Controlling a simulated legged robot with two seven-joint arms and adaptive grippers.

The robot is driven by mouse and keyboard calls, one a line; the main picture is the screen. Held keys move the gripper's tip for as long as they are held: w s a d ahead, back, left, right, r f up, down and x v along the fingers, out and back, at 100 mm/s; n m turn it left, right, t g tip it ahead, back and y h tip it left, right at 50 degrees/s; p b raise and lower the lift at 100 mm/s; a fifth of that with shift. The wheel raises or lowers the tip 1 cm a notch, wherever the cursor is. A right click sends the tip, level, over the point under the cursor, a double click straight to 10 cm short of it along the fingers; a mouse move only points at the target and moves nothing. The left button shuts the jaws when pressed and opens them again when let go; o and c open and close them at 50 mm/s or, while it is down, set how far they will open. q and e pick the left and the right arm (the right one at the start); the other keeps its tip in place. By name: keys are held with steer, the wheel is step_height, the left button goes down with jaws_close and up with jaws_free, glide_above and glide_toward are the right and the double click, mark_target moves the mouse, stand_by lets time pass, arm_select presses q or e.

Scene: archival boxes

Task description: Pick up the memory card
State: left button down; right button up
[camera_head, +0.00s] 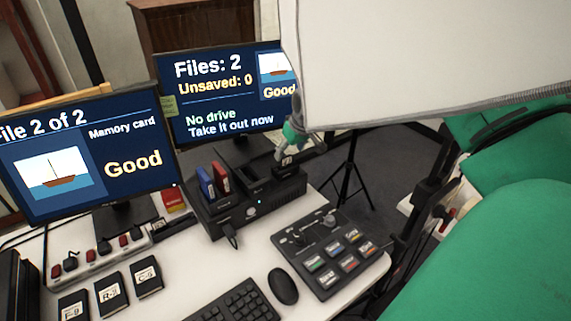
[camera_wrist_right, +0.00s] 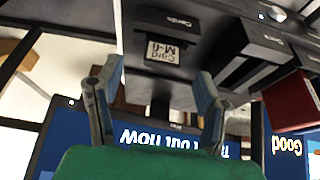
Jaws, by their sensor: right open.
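In the right wrist view, the memory card (camera_wrist_right: 165,53) is a small dark piece with a pale label reading "Card M-6". It sits in the slot marked "Cards" on the black dock (camera_wrist_right: 200,22). My right gripper (camera_wrist_right: 157,92) is open and empty, its two fingers on either side of the card's line and short of it. In the head view my right gripper (camera_head: 288,150) is over the back right of the dock (camera_head: 235,222); the card cannot be made out there. My left gripper is not in view.
Blue (camera_head: 205,182) and red (camera_head: 221,178) cartridges stand in the dock. Two monitors (camera_head: 85,155) (camera_head: 225,100) stand behind; one reads "Take it out now". A button panel (camera_head: 330,252), mouse (camera_head: 283,286) and keyboard lie in front.

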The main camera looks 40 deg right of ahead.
mark_target(287, 156)
steer(key=x, duration=0.4)
steer(key=shift+d, duration=0.2)
steer(key=shift+w+a, duration=0.15)
steer(key=shift+a, duration=0.15)
steer(key=shift+a+r, duration=0.1)
steer(key=shift+a, duration=0.1)
steer(key=shift+c, duration=0.8)
steer(key=c, duration=0.7)
steer(key=shift+d, duration=0.1)
steer(key=shift+c, duration=0.5)
steer(key=shift+d, duration=0.15)
